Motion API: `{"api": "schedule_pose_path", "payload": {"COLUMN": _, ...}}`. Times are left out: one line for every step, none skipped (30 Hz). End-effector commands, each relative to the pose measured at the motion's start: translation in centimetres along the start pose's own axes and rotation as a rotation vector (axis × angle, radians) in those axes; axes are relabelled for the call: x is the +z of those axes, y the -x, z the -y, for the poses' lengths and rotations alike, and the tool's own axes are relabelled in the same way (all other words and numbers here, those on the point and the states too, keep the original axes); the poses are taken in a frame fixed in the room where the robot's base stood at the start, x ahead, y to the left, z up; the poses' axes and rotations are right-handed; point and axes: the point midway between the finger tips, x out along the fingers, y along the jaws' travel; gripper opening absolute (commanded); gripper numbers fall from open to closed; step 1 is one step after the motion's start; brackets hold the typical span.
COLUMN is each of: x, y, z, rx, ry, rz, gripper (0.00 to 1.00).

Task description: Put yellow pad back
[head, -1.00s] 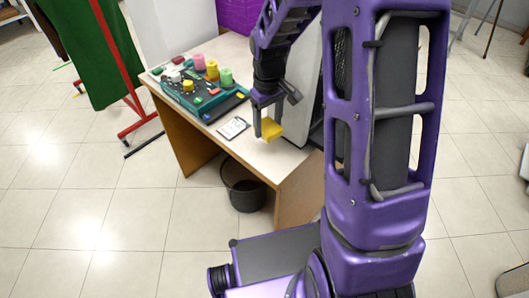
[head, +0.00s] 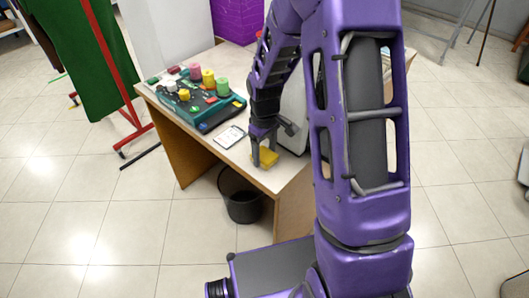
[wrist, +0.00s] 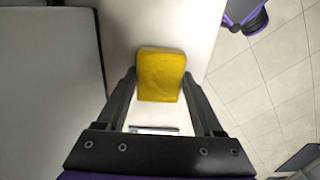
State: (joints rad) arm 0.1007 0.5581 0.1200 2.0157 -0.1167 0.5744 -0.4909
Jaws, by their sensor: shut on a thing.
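The yellow pad (head: 267,157) is at the right part of the pale table (head: 240,160), low over its top; I cannot tell whether it touches the surface. My gripper (head: 262,158) points down and is shut on the pad. In the wrist view the yellow pad (wrist: 161,75) sits between the fingertips of my gripper (wrist: 160,88), with the table top behind it.
A teal tray (head: 207,120) with colored spools and small items stands on the table's left part. A white notepad (head: 229,137) lies between the tray and my gripper. A dark bin (head: 242,205) stands on the floor under the table.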

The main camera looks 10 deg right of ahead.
Motion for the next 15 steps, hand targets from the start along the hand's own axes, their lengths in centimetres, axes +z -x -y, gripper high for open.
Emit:
{"api": "schedule_pose_path", "payload": {"x": -0.01, "y": 0.09, "z": -0.01, "rx": 0.001, "ry": 0.0, "rz": -0.001, "gripper": 0.08}}
{"api": "schedule_pose_path", "payload": {"x": -0.01, "y": 0.09, "z": -0.01, "rx": 0.001, "ry": 0.0, "rz": -0.001, "gripper": 0.08}}
{"api": "schedule_pose_path", "payload": {"x": -0.01, "y": 0.08, "z": -0.01, "rx": 0.0, "ry": 0.0, "rz": -0.001, "gripper": 0.08}}
{"api": "schedule_pose_path", "payload": {"x": -0.01, "y": 0.04, "z": -0.01, "rx": 0.0, "ry": 0.0, "rz": 0.0, "gripper": 0.08}}
{"api": "schedule_pose_path", "payload": {"x": -0.01, "y": -0.06, "z": -0.01, "rx": 0.0, "ry": 0.0, "rz": 0.0, "gripper": 0.08}}
{"api": "schedule_pose_path", "payload": {"x": -0.01, "y": -0.23, "z": -0.01, "rx": 0.0, "ry": 0.0, "rz": 0.0, "gripper": 0.08}}
{"api": "schedule_pose_path", "payload": {"x": 0.0, "y": -0.34, "z": -0.01, "rx": 0.0, "ry": 0.0, "rz": 0.0, "gripper": 0.08}}
{"api": "schedule_pose_path", "payload": {"x": -0.01, "y": -0.32, "z": -0.01, "rx": 0.0, "ry": 0.0, "rz": 0.0, "gripper": 0.7}}
{"api": "schedule_pose_path", "payload": {"x": -0.01, "y": -0.22, "z": -0.01, "rx": 0.0, "ry": 0.0, "rz": 0.0, "gripper": 0.77}}
{"api": "schedule_pose_path", "payload": {"x": -0.01, "y": -0.22, "z": -0.01, "rx": 0.0, "ry": 0.0, "rz": 0.0, "gripper": 0.83}}
{"api": "schedule_pose_path", "payload": {"x": -0.01, "y": -0.22, "z": -0.01, "rx": 0.0, "ry": 0.0, "rz": 0.0, "gripper": 0.88}}
{"api": "schedule_pose_path", "payload": {"x": -0.01, "y": -0.22, "z": -0.01, "rx": 0.0, "ry": 0.0, "rz": 0.0, "gripper": 0.95}}
{"api": "schedule_pose_path", "payload": {"x": -0.01, "y": -0.21, "z": -0.01, "rx": 0.0, "ry": 0.0, "rz": 0.0, "gripper": 0.98}}
{"api": "schedule_pose_path", "payload": {"x": -0.01, "y": -0.21, "z": -0.01, "rx": 0.0, "ry": 0.0, "rz": 0.0, "gripper": 0.98}}
{"api": "schedule_pose_path", "payload": {"x": -0.01, "y": -0.21, "z": -0.01, "rx": 0.0, "ry": 0.0, "rz": 0.0, "gripper": 0.98}}
